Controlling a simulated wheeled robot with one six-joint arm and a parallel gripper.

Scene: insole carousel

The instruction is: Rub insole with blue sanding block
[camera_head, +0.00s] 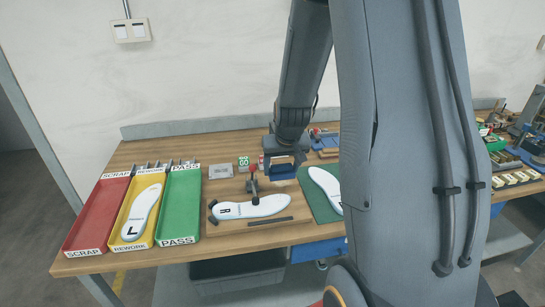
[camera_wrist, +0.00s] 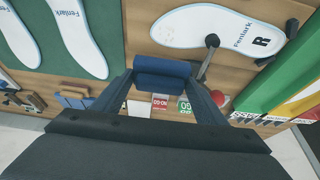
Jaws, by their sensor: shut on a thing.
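My gripper (camera_wrist: 161,84) is shut on the blue sanding block (camera_wrist: 162,72), which sits between both fingertips. In the head view my gripper (camera_head: 284,160) and the block (camera_head: 281,171) are above the bench, behind and right of the clamped insole. The white insole marked R (camera_head: 262,208) lies flat on a wooden board (camera_head: 215,235). It also shows at the top of the wrist view (camera_wrist: 190,27). A clamp (camera_head: 254,184) with a red handle presses on its middle. The block appears apart from the insole.
Red (camera_head: 90,220), yellow (camera_head: 151,188) and green (camera_head: 182,205) trays stand at left; the yellow one holds an insole marked L (camera_head: 141,212). A green mat (camera_wrist: 20,40) holds more insoles. GO and NO GO blocks (camera_wrist: 184,106) stand behind the board. The clamp stands over the insole.

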